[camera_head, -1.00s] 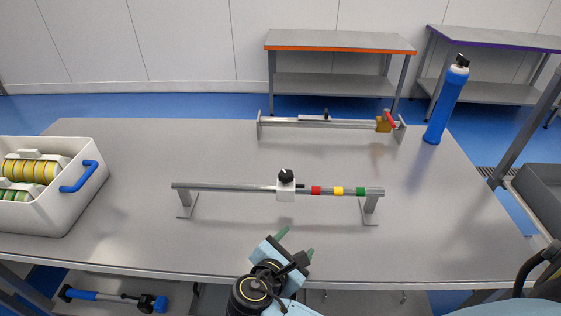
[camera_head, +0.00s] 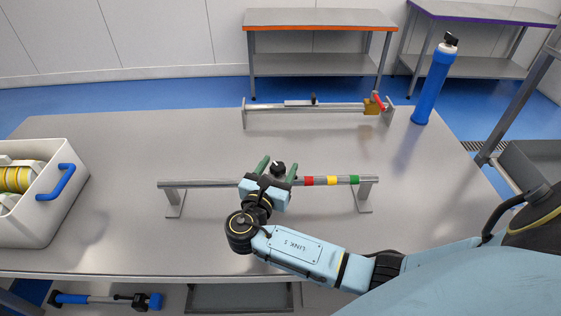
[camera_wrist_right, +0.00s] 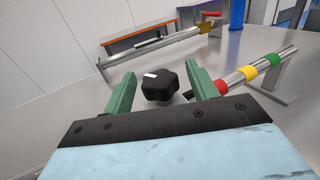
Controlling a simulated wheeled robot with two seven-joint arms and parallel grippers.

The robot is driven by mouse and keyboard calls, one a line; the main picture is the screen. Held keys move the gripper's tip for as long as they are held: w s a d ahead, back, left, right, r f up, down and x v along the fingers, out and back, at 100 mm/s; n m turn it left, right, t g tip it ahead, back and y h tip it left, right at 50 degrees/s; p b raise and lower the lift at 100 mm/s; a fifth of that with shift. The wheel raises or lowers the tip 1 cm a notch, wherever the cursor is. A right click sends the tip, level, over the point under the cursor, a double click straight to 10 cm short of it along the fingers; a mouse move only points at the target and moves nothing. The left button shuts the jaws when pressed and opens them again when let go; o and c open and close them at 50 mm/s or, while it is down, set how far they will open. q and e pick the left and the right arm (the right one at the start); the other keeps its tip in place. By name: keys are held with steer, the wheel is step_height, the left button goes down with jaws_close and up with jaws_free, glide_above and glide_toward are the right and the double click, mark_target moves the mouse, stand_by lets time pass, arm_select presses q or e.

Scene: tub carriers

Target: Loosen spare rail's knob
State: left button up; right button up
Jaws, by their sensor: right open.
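The near rail (camera_head: 213,184) stands on two feet on the grey table, with red, yellow and green bands on its right part. Its black knob (camera_head: 278,167) sits partly hidden behind my right gripper, which also hides the white slider block under it. My right gripper (camera_head: 277,170) is open, its green fingers on either side of the knob. In the right wrist view the knob (camera_wrist_right: 160,87) has a white mark on top and shows between the fingertips (camera_wrist_right: 162,90), with gaps visible beside it. My left gripper is not in view.
A second rail (camera_head: 345,107) with a brass block (camera_head: 371,107) and red lever stands farther back. A blue bottle (camera_head: 433,85) stands at the back right. A white tub (camera_head: 48,215) with a blue handle stands at left. The table between the rails is clear.

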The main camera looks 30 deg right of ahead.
steer(key=shift+x, duration=1)
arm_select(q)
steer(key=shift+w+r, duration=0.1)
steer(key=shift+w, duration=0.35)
arm_select(e)
steer(key=c, duration=1)
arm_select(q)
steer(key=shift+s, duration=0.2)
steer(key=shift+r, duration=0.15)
